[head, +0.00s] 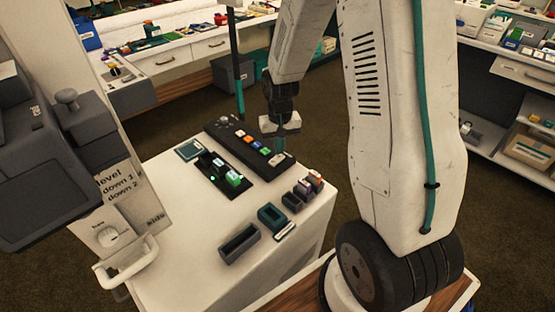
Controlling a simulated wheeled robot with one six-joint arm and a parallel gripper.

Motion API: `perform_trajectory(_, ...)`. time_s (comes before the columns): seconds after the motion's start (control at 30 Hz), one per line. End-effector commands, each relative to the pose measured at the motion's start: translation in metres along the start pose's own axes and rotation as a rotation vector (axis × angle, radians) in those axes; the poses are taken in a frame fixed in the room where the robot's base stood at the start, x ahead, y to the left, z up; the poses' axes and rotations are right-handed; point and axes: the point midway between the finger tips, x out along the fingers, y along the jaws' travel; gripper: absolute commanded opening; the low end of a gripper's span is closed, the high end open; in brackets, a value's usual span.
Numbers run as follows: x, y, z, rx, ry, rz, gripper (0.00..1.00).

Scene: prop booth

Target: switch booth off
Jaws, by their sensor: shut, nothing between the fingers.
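A long dark panel (213,131) with a row of coloured buttons and a round knob at its far left end lies on the white counter (170,262). In front of it is a second black strip (191,166) holding several small blocks or switches. A green light shows on it, and one green piece (234,179) stands near its right end. Which of these is the booth's switch I cannot tell. My gripper (280,150) is shut and empty, pointing down at the right part of the rear panel. Whether it touches the panel is unclear.
A small teal-grey box (188,150), a grey open bin (239,243), a teal bin (271,217) and several small blocks (308,187) share the counter. A grey machine (40,150) with a knob and a sign stands at left. A thin post (236,65) rises behind the panel.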

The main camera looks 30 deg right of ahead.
Motion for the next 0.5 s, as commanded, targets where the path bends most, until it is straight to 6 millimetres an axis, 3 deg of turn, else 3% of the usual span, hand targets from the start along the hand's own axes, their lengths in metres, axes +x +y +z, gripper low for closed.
perform_trajectory(0.5, 0.0083, 0.0, 0.0003, 0.0, -0.001, 0.0, 0.0)
